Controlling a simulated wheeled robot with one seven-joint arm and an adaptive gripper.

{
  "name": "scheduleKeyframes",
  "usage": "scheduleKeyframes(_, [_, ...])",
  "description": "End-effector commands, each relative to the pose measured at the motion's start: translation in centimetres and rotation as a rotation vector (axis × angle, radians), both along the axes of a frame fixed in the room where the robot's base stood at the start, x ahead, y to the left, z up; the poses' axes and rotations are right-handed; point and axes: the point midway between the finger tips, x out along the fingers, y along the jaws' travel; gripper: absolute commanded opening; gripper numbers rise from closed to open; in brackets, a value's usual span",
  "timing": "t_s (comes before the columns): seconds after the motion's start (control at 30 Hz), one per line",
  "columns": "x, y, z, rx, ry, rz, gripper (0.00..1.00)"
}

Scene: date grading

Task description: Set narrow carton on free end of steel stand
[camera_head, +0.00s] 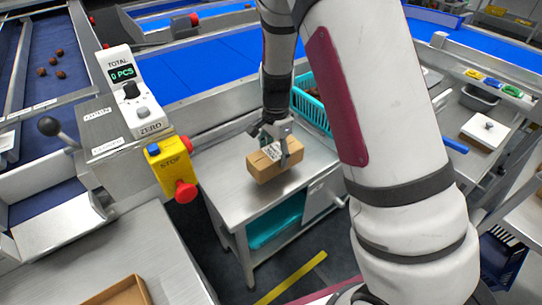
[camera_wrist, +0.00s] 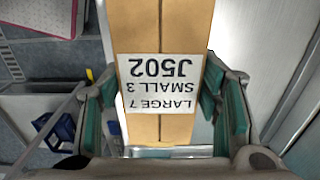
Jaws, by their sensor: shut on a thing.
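The narrow carton (camera_head: 268,162) is a brown cardboard box with a white label. My gripper (camera_head: 275,146) is shut on it from above, over the steel stand (camera_head: 234,194). In the wrist view the carton (camera_wrist: 140,30) fills the middle between the teal finger pads of my gripper (camera_wrist: 162,110); its label reads "LARGE 7 SMALL 3 J502", upside down. The carton is near the stand's top; I cannot tell whether it touches it. A teal basket (camera_head: 311,108) with brown contents is at the stand's far end, partly hidden by my arm.
A yellow stop box (camera_head: 169,167) with red buttons stands left of the stand, beside a counter panel (camera_head: 122,75). A teal bin (camera_head: 274,226) is on the stand's lower shelf. Blue conveyor belts (camera_head: 185,71) run behind. The stand's near left top is clear.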

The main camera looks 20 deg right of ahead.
Motion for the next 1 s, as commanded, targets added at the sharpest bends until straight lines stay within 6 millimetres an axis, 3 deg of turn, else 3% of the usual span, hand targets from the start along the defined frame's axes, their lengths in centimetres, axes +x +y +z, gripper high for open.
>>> scheduleKeyframes(0.2, [2.3, 0.3, -0.2, 0.000, 0.000, 0.000, 0.20])
scheduleKeyframes(0.57, [2.4, 0.3, -3.7, -0.001, 0.002, -0.001, 0.20])
scheduleKeyframes(0.93, [2.4, 0.3, -4.1, 0.000, 0.000, 0.000, 0.20])
scheduleKeyframes(0.97, [2.4, 0.3, -4.0, 0.000, 0.000, 0.000, 0.65])
scheduleKeyframes(1.0, [2.4, 0.3, -4.0, 0.000, 0.000, 0.000, 0.74])
